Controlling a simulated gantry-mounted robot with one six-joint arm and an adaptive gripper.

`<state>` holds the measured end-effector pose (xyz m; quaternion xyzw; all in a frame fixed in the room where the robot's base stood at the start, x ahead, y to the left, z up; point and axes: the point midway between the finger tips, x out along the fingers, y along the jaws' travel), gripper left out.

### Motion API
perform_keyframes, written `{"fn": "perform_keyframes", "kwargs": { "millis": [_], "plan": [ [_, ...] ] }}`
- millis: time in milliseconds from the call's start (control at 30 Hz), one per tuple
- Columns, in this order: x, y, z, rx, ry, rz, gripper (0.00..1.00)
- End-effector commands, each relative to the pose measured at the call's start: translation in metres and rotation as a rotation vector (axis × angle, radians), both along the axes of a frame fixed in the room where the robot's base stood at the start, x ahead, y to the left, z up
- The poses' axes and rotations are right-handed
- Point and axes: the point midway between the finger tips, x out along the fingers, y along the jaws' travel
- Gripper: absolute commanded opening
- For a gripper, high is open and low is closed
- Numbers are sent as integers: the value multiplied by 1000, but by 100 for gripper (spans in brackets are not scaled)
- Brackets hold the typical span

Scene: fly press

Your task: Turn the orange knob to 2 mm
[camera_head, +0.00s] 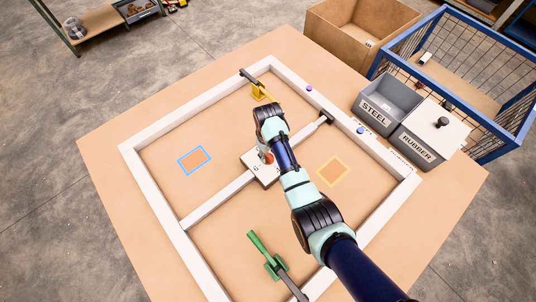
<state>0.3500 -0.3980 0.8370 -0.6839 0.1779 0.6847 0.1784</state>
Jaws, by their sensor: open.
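A small orange-red part, apparently the orange knob (268,158), shows on a pale block (255,162) at the middle of the white frame's crossbar. My arm reaches in from the lower right, and its wrist hangs just above this block. My gripper (264,149) is open, close to the knob and mostly hidden under the wrist. I cannot tell whether the fingers are around the knob or touch it. Any millimetre scale on the block is too small to read.
The white frame (160,182) lies on a tan table. A yellow lever (260,91) stands at the back, a green lever (257,242) at the front. A grey STEEL bin (378,112) and a white-lidded RUBBER box (425,138) stand right. Blue (183,165) and yellow outlines mark bare areas.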

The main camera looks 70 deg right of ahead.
Motion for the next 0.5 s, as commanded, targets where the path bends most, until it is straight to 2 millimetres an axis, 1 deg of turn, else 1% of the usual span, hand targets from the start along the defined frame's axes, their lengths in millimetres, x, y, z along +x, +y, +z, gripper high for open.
{"fn": "perform_keyframes", "kwargs": {
  "millis": [33, 100, 300, 467, 500],
  "plan": [
    [0, 0, -4, 0, 0, 0, 44],
    [0, 0, -6, 0, -1, 0, 44],
    [0, 0, -5, 0, -1, 0, 44],
    [0, 0, -5, 0, -1, 0, 17],
    [0, 0, -5, 0, -1, 0, 10]
  ]
}}
